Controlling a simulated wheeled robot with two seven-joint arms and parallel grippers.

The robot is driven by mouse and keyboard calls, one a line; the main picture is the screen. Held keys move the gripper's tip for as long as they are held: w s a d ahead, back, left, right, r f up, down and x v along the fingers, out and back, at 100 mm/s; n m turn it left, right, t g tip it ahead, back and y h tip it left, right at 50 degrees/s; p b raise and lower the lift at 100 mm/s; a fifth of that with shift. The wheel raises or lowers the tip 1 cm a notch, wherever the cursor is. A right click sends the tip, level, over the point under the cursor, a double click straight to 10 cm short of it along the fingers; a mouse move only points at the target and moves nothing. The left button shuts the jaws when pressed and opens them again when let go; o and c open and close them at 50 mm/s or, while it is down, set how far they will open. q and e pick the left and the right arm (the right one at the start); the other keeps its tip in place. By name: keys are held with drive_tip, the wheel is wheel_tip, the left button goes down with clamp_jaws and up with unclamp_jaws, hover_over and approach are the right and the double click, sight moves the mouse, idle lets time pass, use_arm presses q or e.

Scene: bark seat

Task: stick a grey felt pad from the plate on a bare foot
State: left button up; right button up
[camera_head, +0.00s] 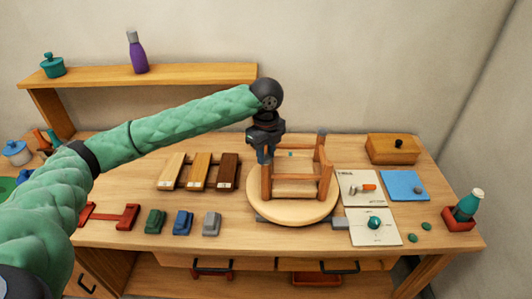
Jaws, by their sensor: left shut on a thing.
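A small wooden seat (293,187) stands upside down, legs up, on a round pale board (293,211). The near right leg (325,184) shows a plain brown top. The far right leg (321,144) has a greyish top. A blue square plate (399,181) at the right bears one small grey round pad (418,189). My right gripper is out of view.
White cards (364,205) with small parts lie right of the seat. A wooden box (394,149) stands behind. Wood blocks (199,171) and coloured blocks (183,222) lie left.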

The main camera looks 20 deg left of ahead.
use_arm(q)
drive_tip(key=shift+f, duration=0.2)
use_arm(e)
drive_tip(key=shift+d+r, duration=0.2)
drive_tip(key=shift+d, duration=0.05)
use_arm(q)
drive_tip(key=o, duration=1.3)
drive_tip(key=shift+o, duration=0.2)
drive_tip(key=shift+r+p, duration=1.2)
drive_tip(key=shift+p, duration=0.1)
drive_tip(key=shift+r+p, duration=2.2)
drive_tip(key=shift+r, duration=0.1)
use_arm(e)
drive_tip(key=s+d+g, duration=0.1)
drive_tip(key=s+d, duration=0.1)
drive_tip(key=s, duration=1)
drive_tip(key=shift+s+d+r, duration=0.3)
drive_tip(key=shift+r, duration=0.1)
